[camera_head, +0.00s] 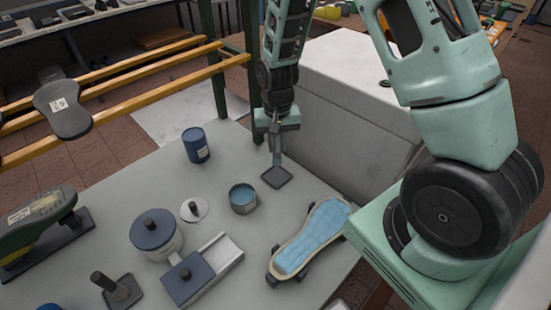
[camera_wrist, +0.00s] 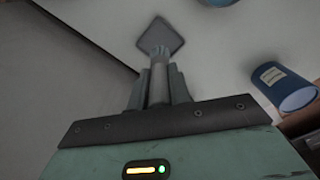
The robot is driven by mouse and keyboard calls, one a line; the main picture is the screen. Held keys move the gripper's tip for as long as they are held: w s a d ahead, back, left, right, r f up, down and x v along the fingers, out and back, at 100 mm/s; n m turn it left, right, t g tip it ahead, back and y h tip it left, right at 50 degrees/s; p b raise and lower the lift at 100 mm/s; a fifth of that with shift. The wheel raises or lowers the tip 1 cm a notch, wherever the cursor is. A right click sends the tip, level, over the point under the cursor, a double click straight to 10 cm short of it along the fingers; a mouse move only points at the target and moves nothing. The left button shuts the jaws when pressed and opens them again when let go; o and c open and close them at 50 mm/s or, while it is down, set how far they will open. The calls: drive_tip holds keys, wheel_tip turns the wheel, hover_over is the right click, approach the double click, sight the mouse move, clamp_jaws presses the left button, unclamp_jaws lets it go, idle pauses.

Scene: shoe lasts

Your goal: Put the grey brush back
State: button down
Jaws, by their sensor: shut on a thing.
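My gripper (camera_head: 277,138) is shut on the grey brush (camera_head: 277,158), a slim upright grey piece, near the table's back right. Directly below the brush is a dark grey square plate (camera_head: 277,178). In the wrist view the grey brush (camera_wrist: 158,72) stands between my fingers (camera_wrist: 158,88) and reaches toward the square plate (camera_wrist: 163,38). The fingers hide part of the brush, and I cannot tell whether its lower end sits in a socket on the plate or just above it.
An open tin of blue liquid (camera_head: 243,198) stands close to the left. A white block (camera_head: 345,105) stands behind right.

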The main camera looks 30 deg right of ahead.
sight(277, 158)
drive_tip(key=shift+f+p, duration=0.65)
drive_tip(key=shift+f, duration=2.25)
drive_tip(key=shift+f, duration=0.15)
drive_tip(key=c, duration=1.3)
unclamp_jaws()
